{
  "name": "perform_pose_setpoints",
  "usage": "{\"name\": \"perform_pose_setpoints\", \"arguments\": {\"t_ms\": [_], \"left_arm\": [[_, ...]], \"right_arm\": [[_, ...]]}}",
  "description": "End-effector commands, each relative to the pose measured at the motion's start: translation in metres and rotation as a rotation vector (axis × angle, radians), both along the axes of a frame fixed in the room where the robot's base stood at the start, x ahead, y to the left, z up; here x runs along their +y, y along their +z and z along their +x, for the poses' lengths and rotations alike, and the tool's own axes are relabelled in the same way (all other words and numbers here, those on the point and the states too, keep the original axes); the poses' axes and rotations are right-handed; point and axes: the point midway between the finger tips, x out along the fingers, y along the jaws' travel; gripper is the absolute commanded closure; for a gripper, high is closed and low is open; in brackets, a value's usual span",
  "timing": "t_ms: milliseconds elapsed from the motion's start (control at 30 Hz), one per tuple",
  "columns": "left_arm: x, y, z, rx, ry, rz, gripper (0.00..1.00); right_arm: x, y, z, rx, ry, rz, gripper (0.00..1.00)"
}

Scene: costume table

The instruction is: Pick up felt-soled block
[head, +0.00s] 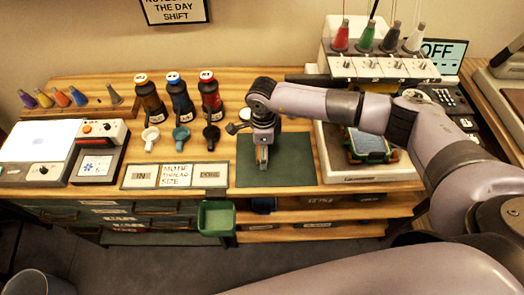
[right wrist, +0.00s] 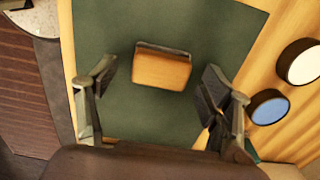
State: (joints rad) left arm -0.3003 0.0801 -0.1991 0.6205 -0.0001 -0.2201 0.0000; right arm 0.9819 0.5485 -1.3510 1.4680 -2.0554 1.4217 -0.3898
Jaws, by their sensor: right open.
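The felt-soled block (right wrist: 163,70) is a small tan wooden block with a dark layer along its far edge. It rests on the dark green mat (head: 300,158) and, in the right wrist view, lies between and slightly beyond my open fingers. My right gripper (right wrist: 160,82) is open, with one finger on each side of the block and visible gaps to both. In the head view my right gripper (head: 262,158) points down over the left part of the mat and mostly hides the block. My left gripper is not in view.
Small scoops (head: 181,134) and dark bottles (head: 180,95) stand left of the mat. A labelled strip (head: 174,175) lies beside it. A white scale-like device with a padded block (head: 367,146) is at right. A green bin (head: 216,218) hangs at the front edge.

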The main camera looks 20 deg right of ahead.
Motion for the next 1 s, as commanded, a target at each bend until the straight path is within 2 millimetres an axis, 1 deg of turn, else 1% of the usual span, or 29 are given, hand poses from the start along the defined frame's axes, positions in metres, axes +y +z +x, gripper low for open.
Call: {"name": "perform_pose_setpoints", "arguments": {"t_ms": [100,300,1000], "left_arm": [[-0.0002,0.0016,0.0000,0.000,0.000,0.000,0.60],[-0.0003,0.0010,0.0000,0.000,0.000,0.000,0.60],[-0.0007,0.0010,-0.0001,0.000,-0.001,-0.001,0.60]], "right_arm": [[0.0001,-0.0058,0.0001,-0.001,0.000,0.001,0.27],[-0.0001,-0.0064,0.0002,-0.001,0.000,0.001,0.27],[-0.0002,-0.0059,0.0001,-0.001,0.000,0.000,0.74]]}}
